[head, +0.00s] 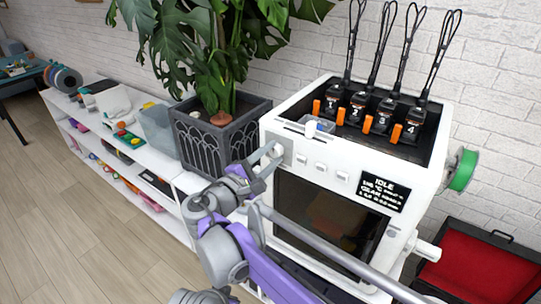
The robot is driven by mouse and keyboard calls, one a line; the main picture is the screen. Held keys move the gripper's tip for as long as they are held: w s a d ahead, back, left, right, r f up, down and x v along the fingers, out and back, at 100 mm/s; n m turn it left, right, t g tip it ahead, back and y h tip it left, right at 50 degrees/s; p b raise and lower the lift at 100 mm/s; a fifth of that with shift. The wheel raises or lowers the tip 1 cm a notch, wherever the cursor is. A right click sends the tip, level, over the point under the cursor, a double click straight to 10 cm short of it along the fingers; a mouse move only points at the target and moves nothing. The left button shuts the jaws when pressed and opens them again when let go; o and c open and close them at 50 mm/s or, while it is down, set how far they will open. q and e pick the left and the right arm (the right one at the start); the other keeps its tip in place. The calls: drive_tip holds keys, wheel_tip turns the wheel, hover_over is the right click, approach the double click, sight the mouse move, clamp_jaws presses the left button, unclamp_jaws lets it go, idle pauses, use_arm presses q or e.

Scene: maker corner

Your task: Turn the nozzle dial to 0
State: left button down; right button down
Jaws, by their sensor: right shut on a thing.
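The white printer (270,215) stands at centre right, with a dark front window and a small display (383,191) that reads IDLE; its smaller lines are blurred. The nozzle dial (278,150) is a round light knob on a grey plate at the left end of the front panel. My right gripper (274,155) is at the dial, its fingers shut on it. The fingers partly cover the dial, and its marks and setting cannot be read. Several black tool heads numbered 1 to 4, with orange tabs, sit in the printer's open top. My left gripper is not in view.
A potted plant (222,135) in a dark planter stands close left of the printer. A low white shelf (160,188) with trays and a clear bin runs left. A green spool (463,170) and an open red-lined case (480,265) are at right. Wooden floor is clear at lower left.

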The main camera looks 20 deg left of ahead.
idle(0.3)
drive_tip(key=shift+c, duration=2.3)
unclamp_jaws()
drive_tip(key=shift+s, duration=0.1)
